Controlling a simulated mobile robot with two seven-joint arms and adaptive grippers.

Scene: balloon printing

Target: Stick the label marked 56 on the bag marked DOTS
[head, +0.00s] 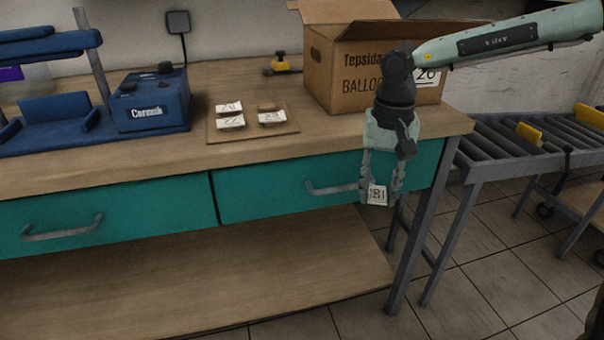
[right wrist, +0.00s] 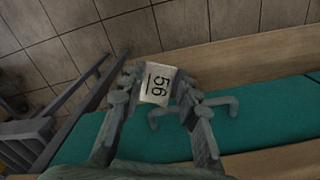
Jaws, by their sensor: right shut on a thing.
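My right gripper (head: 381,186) points down in front of the bench's drawers and is shut on a small white label. In the right wrist view the label (right wrist: 158,85) lies between the two fingertips and reads 56, turned on its side. In the head view the same label (head: 376,195) shows at the fingertips, its print too small to read surely. I see no bag marked DOTS in either view. My left gripper is out of view.
On the wooden bench a small board (head: 252,139) holds several white labels. A blue machine (head: 150,101) marked Cermak stands left of it. An open cardboard box (head: 348,57) stands behind my right arm. A roller conveyor (head: 508,145) is at the right. The teal drawers (head: 270,185) are shut.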

